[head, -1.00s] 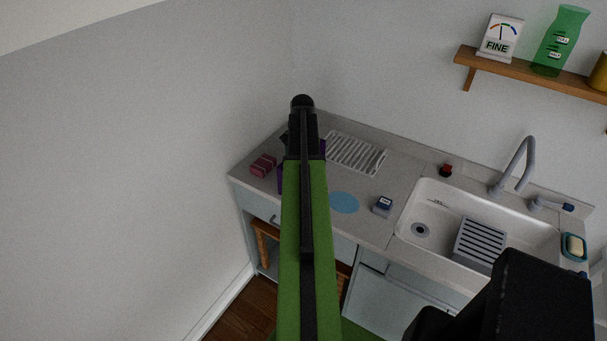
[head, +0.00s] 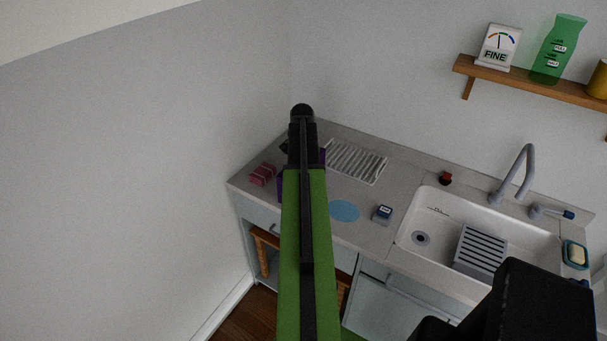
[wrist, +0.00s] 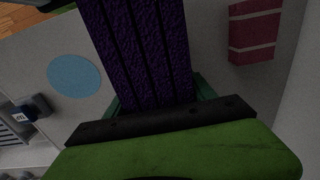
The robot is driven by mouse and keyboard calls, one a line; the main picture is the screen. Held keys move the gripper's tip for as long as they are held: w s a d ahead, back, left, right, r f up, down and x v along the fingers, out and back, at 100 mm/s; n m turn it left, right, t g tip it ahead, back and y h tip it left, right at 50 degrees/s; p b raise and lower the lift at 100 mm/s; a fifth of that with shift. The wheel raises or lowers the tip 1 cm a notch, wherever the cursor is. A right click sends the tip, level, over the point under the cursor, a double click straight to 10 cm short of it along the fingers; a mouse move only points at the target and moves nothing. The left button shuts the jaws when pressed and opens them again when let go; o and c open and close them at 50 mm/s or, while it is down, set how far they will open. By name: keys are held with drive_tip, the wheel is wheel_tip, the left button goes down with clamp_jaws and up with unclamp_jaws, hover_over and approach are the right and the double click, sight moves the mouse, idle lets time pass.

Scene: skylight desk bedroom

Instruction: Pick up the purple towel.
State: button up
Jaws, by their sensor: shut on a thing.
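The purple towel (head: 280,188) is on the left end of the counter, mostly hidden behind my arm in the head view. In the wrist view the purple towel (wrist: 144,50) shows large, with dark stripes along it, running from my gripper to the top edge. My gripper (wrist: 158,98) is shut on the towel; green finger parts show at either side of it. The fingertips are hidden in the head view. I cannot tell whether the towel is clear of the counter.
A pink striped block (head: 262,174) lies left of the towel. A blue disc (head: 343,211), a small blue-and-white item (head: 382,214) and a white drying rack (head: 355,161) are to the right. Beyond is the sink (head: 440,222) with a tall tap (head: 526,170). The wall is close on the left.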

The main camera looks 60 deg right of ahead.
wheel_tip(320, 180, up, 5)
drive_tip(key=p, duration=0.4)
drive_tip(key=shift+f+p, duration=0.15)
drive_tip(key=shift+p, duration=0.15)
drive_tip(key=s+d+r+p, duration=0.4)
drive_tip(key=s+d, duration=0.3)
drive_tip(key=s, duration=0.1)
drive_tip(key=shift+s+d+r+p, duration=0.3)
drive_tip(key=shift+s+d+p, duration=0.05)
drive_tip(key=shift+s+d, duration=0.05)
